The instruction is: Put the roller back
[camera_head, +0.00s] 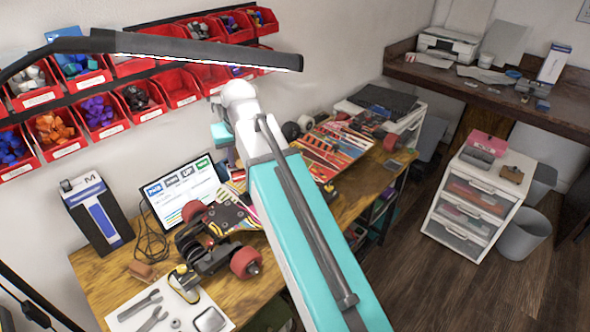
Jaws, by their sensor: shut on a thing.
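My arm reaches from the bottom right up over the workbench (105,283). Its white and teal links show, but my gripper's fingers are hidden behind them, so I cannot see what is between them. I cannot make out a roller for certain. A board (228,216) with red wheels (245,262) lies upturned on the bench, partly covered by my arm. A dark round part and a pale round part (305,123) sit at the bench's back, just right of my arm.
Red bins (58,131) line the wall, with a dark lamp bar (190,48) in front. A screen (183,196) and a box (97,212) stand on the bench. Tools lie on a white sheet (140,300). A drawer unit (475,205) stands right; open floor lies between.

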